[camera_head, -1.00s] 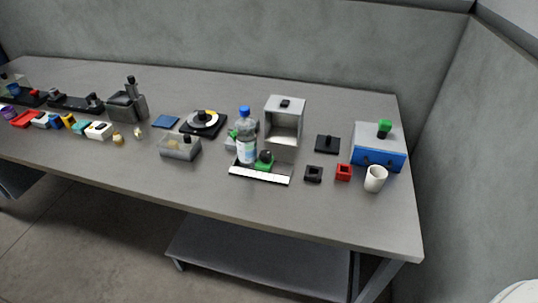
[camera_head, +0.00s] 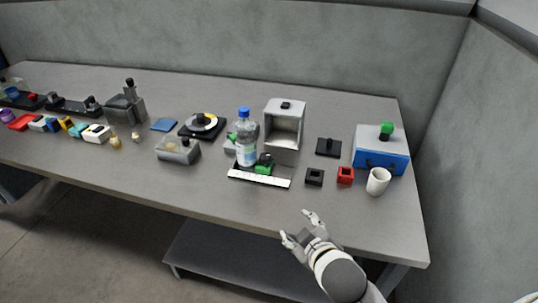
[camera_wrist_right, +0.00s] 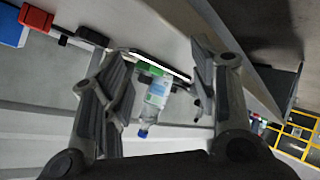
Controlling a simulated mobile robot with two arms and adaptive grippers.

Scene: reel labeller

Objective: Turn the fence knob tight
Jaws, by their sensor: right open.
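A green block with a dark round knob (camera_head: 265,158) on top sits behind a white ruler strip (camera_head: 258,179), right beside a water bottle. I take this as the fence and its knob; no label is readable. My right gripper (camera_head: 296,226) is open and empty at the table's front edge, below and right of the ruler strip, apart from everything. In the right wrist view the open fingers (camera_wrist_right: 162,52) frame the bottle and a green part behind it. The knob's details are hidden or too small there. My left gripper is not in view.
The water bottle (camera_head: 246,142) stands close to the knob's left. A grey open housing (camera_head: 284,111) is behind. A black square block (camera_head: 314,177), red block (camera_head: 345,175), white cup (camera_head: 378,181) and blue box (camera_head: 381,157) are right. The front strip of table is clear.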

